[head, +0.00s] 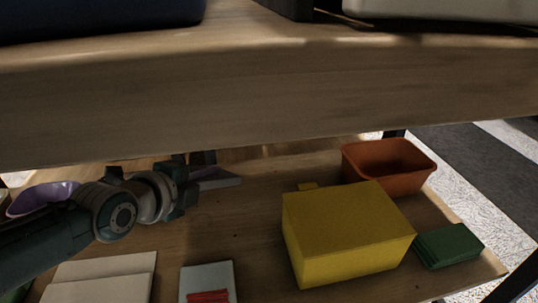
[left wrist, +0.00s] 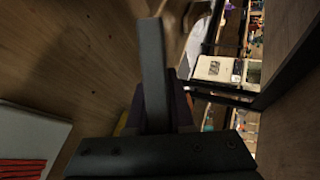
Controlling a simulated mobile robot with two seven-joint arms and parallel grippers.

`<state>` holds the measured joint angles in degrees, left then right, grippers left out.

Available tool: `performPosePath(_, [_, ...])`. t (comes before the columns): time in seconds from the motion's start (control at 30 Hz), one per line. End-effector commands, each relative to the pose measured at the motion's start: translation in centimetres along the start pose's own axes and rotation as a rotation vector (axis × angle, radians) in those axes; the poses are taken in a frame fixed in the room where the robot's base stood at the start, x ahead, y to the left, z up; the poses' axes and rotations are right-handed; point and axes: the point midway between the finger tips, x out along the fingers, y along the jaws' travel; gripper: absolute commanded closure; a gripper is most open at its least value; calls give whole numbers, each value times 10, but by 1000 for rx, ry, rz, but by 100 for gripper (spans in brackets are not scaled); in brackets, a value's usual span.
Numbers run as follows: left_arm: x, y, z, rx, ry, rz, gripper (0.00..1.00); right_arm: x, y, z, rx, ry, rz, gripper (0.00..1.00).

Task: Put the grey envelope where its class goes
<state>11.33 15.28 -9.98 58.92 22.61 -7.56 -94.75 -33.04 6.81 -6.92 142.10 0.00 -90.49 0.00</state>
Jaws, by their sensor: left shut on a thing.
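My left gripper (head: 196,172) reaches in from the left, low between the upper board and the lower shelf. It is shut on a flat grey piece (head: 220,179), which looks like the grey envelope and sticks out to the right of the fingers, above the shelf. The fingers hide part of it. In the left wrist view a dark upright bar stands in the middle, and I cannot tell there where the envelope ends. My right gripper is not in view.
The lower shelf (head: 255,225) holds a yellow box (head: 345,235), an orange bin (head: 388,165), a green stack (head: 448,246), pale flat pieces (head: 98,280) and a light pad with red on it (head: 208,276). A purple bowl (head: 42,197) is at left. The upper board (head: 270,85) hangs close above.

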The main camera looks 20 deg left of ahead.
Motion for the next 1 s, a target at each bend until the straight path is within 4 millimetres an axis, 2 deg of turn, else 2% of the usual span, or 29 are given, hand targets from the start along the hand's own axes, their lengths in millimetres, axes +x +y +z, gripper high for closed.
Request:
performPosePath(0.27, [7,13,0,2,-2,-1,100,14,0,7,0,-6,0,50])
performPosePath(0.7, [39,72,0,0,-2,-1,100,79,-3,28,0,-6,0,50])
performPosePath(0.8, [45,81,1,5,-1,-1,100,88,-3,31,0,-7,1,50])
performPosePath(1.0, [49,89,1,3,-2,-1,100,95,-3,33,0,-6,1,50])
